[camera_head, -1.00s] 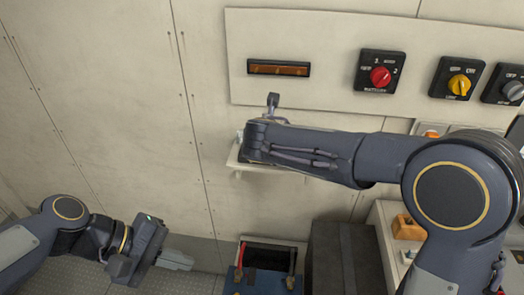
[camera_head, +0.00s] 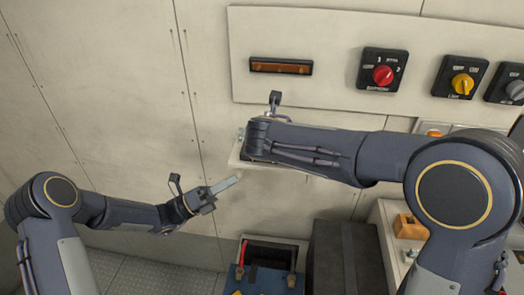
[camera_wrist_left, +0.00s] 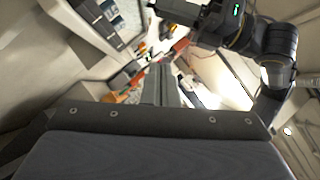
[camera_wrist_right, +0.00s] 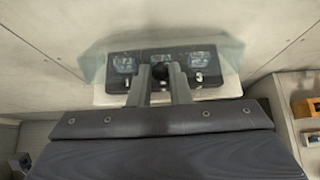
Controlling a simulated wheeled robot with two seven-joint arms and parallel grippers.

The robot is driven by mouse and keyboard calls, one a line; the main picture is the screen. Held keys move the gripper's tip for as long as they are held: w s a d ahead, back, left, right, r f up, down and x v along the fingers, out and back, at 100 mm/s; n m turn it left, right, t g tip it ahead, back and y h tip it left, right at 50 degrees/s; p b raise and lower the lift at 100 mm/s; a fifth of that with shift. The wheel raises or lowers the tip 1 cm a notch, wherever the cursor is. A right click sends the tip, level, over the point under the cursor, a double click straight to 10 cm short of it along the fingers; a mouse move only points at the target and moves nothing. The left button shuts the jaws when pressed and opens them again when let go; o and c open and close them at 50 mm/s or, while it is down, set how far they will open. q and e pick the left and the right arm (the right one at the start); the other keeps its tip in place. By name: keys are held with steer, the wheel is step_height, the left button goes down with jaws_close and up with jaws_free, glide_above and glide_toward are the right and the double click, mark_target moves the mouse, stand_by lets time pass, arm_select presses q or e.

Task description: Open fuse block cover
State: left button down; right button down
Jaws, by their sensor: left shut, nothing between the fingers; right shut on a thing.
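The fuse block (camera_wrist_right: 118,84) is a black unit on a pale backing plate, seen in the right wrist view. Its clear, greenish cover (camera_wrist_right: 226,56) spreads around and over it; its exact angle is hard to tell. My right gripper (camera_wrist_right: 164,72) is shut on a dark knob at the cover's middle. In the head view my right forearm hides this gripper and most of the block; part of the pale plate (camera_head: 238,158) shows. My left gripper (camera_head: 232,184) is shut and empty, below and left of the plate. Its closed fingers show in the left wrist view (camera_wrist_left: 161,72).
Red (camera_head: 383,75) and yellow (camera_head: 462,84) rotary switches sit on the upper panel, right of an amber strip (camera_head: 280,66). A blue battery-like box (camera_head: 265,280) and a dark box (camera_head: 345,260) stand below. The wall at left is clear.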

arm_select(q)
steer(key=w+d+r, duration=0.6)
steer(key=d, duration=0.4)
steer(key=shift+n, duration=0.3)
steer(key=shift+r, duration=0.15)
